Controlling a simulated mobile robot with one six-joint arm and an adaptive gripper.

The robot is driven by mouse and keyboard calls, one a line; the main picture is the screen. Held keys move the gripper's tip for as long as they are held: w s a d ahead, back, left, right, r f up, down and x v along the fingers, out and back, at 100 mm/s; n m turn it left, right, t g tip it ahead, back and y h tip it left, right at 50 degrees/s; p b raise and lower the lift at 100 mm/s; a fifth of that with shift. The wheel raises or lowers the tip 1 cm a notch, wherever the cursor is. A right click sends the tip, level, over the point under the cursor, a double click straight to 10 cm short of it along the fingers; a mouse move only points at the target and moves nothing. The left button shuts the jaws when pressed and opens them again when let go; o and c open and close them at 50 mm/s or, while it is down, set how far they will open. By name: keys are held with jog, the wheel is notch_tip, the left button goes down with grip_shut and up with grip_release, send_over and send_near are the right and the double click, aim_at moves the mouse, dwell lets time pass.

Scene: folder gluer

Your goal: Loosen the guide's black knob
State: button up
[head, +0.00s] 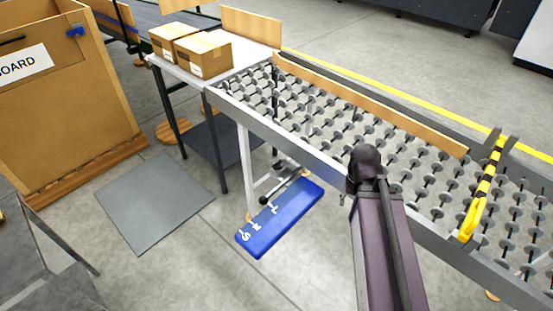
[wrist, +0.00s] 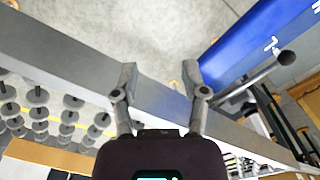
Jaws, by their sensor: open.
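My gripper (wrist: 160,75) is open and empty in the wrist view, its two fingers apart over the grey side rail (wrist: 70,62) of the roller conveyor. In the head view my arm reaches to the rail and hides the gripper. A blue board (head: 280,217) with white letters S, M, L hangs beside the conveyor; it also shows at the upper right of the wrist view (wrist: 240,45). A grey rod (wrist: 268,70) lies near it, right of my fingers. A wooden guide bar (head: 370,105) runs along the far side of the rollers. I cannot make out a black knob clearly.
A yellow and black striped bar (head: 485,190) crosses the conveyor at the right. Two cartons (head: 203,54) stand on a table at the conveyor's left end. A large cardboard bin (head: 60,110) stands at the left. The floor in front is mostly clear, with a grey mat (head: 155,200).

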jog(key=shift+a, duration=0.25)
jog(key=o, duration=0.5)
jog(key=shift+w+a, duration=0.1)
jog(key=shift+w, duration=0.05)
jog(key=shift+o, duration=0.5)
jog(key=shift+w+a, duration=0.15)
jog(key=shift+w, duration=0.2)
notch_tip(320, 180, up, 2)
jog(key=m+p, duration=0.2)
jog(key=m, duration=0.5)
send_over(277, 162)
jog(key=shift+w+r, duration=0.1)
jog(key=shift+w, duration=0.05)
jog(key=shift+f, duration=0.2)
notch_tip(277, 162, down, 13)
jog(key=b, duration=1.3)
jog(key=shift+f+b, duration=0.2)
jog(key=shift+b, duration=0.1)
